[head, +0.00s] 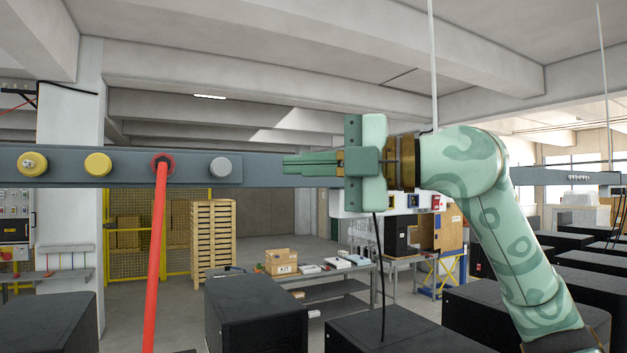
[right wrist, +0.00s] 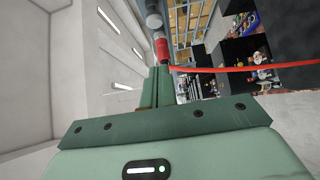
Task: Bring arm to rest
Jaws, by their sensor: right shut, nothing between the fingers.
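My right arm (head: 487,195) is raised on the right in the head view, its forearm bent level toward the left. Its green gripper (head: 285,164) points left in front of the grey overhead beam, with its fingers together and empty. In the right wrist view the gripper (right wrist: 160,70) shows its closed fingers reaching toward a red coupling (right wrist: 162,48). In the head view the fingertips are apart from the grey round port and the red coupling. A thin black cable hangs below the gripper. My left gripper is not in view.
The grey beam (head: 262,170) carries two yellow ports (head: 97,163), a red coupling (head: 162,164) with a red hose (head: 155,265) hanging down, and a grey port (head: 221,167). Black cabinets (head: 255,310) stand below. A bench (head: 335,288) with boxes stands behind.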

